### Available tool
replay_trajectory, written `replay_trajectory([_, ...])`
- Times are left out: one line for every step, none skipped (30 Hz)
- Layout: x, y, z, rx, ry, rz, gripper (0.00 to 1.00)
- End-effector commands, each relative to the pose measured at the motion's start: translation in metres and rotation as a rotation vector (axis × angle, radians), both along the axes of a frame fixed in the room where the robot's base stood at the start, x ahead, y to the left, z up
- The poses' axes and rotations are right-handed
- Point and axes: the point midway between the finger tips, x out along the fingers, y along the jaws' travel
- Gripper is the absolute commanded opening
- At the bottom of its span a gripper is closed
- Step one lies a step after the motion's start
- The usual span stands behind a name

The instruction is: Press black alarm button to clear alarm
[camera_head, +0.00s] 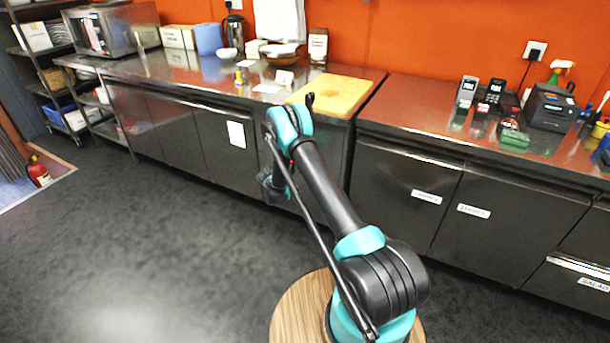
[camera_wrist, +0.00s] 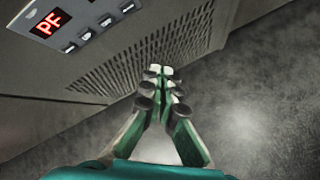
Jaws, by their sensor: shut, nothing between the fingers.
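In the wrist view, a grey appliance front carries a control panel (camera_wrist: 96,42) at the upper left. Its red display (camera_wrist: 50,23) reads "PF". Several small buttons (camera_wrist: 86,34) run in a row beside the display; I cannot tell which one is the black alarm button. My gripper (camera_wrist: 158,74) is shut and empty, with its fingertips in front of the vent grille (camera_wrist: 195,45), to the lower right of the buttons. Whether the tips touch the grille I cannot tell. In the head view, my arm reaches toward the counter front and mostly hides the gripper.
Steel cabinets (camera_head: 410,200) line the back wall under a counter holding a cutting board (camera_head: 335,93), card terminals (camera_head: 492,92) and a microwave (camera_head: 105,30). A fire extinguisher (camera_head: 38,171) stands at the far left. The dark floor (camera_head: 130,240) in front is clear.

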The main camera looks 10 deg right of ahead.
Motion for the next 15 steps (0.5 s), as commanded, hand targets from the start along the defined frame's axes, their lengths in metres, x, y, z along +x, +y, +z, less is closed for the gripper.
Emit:
replay_trajectory([0.003, -0.003, 0.000, 0.000, 0.000, -0.001, 0.00])
replay_trajectory([0.005, -0.004, 0.000, 0.000, 0.000, -0.001, 0.00])
replay_trajectory([0.009, -0.007, 0.000, 0.000, 0.000, -0.001, 0.00])
replay_trajectory([0.012, -0.009, 0.000, 0.000, 0.000, -0.001, 0.00])
replay_trajectory([0.015, -0.011, 0.000, 0.000, 0.000, -0.003, 0.00])
replay_trajectory([0.019, -0.015, 0.000, 0.000, 0.000, -0.003, 0.00])
replay_trajectory([0.022, -0.017, 0.000, 0.002, 0.000, -0.003, 0.00])
replay_trajectory([0.026, -0.020, 0.000, 0.002, 0.000, -0.003, 0.00])
replay_trajectory([0.030, -0.022, 0.000, 0.001, 0.000, -0.002, 0.00])
replay_trajectory([0.033, -0.025, 0.000, 0.001, 0.000, -0.002, 0.00])
replay_trajectory([0.037, -0.027, 0.000, 0.001, 0.000, -0.002, 0.00])
replay_trajectory([0.041, -0.030, 0.000, 0.001, 0.000, -0.002, 0.00])
replay_trajectory([0.044, -0.033, 0.000, 0.001, 0.000, -0.002, 0.00])
replay_trajectory([0.047, -0.035, 0.000, 0.002, -0.001, -0.003, 0.00])
replay_trajectory([0.050, -0.037, 0.000, 0.002, -0.001, -0.003, 0.00])
